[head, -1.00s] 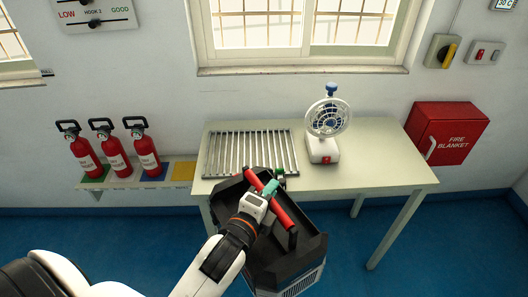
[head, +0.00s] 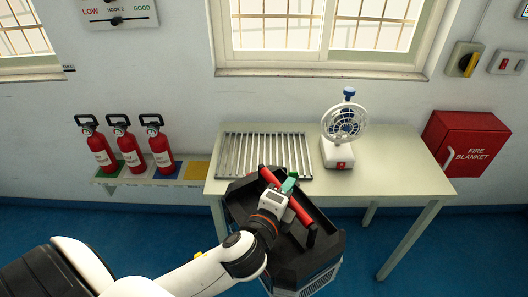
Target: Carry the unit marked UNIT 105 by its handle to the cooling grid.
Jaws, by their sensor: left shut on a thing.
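A dark grey unit (head: 322,243) with a red bar handle (head: 303,213) hangs in front of the table, at the middle of the head view. My left gripper (head: 287,190) is shut on the red handle. No UNIT 105 marking is readable on it from here. The cooling grid (head: 265,152), a rack of parallel metal bars, lies on the left part of the pale table (head: 385,160). The unit is nearer to me than the grid and hides part of the table's front edge. My right gripper is not in view.
A white fan (head: 340,140) stands on the table right of the grid. Several red extinguishers (head: 130,148) stand on a low shelf (head: 197,172) to the left. A red fire blanket box (head: 465,143) is on the wall at right. The table's right part is clear.

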